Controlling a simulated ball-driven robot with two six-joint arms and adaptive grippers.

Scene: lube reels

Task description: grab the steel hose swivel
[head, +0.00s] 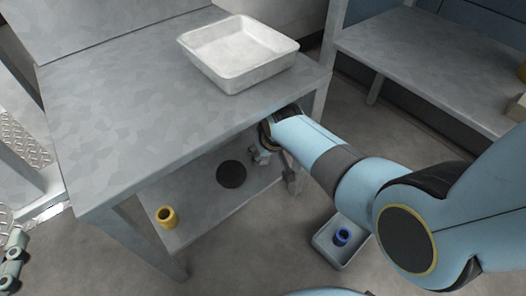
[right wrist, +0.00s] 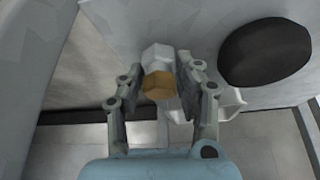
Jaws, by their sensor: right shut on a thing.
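The steel hose swivel (right wrist: 158,58), a pale hex-sided piece with a brass-coloured hex part, sits between the fingers of my right gripper (right wrist: 160,82). The fingers are shut on it from both sides. In the head view my right gripper (head: 262,155) reaches under the table's front edge, above the lower shelf; the swivel cannot be made out clearly there. Part of my left gripper (head: 13,263) shows at the lower left edge, away from the table; its jaws cannot be judged.
A white tray (head: 238,54) stands on the metal table (head: 130,100). The lower shelf (head: 205,205) holds a black disc (head: 231,174) and a yellow ring-shaped part (head: 167,216). A grey bin (head: 325,247) with a blue part (head: 342,236) is on the floor. The tabletop's left side is clear.

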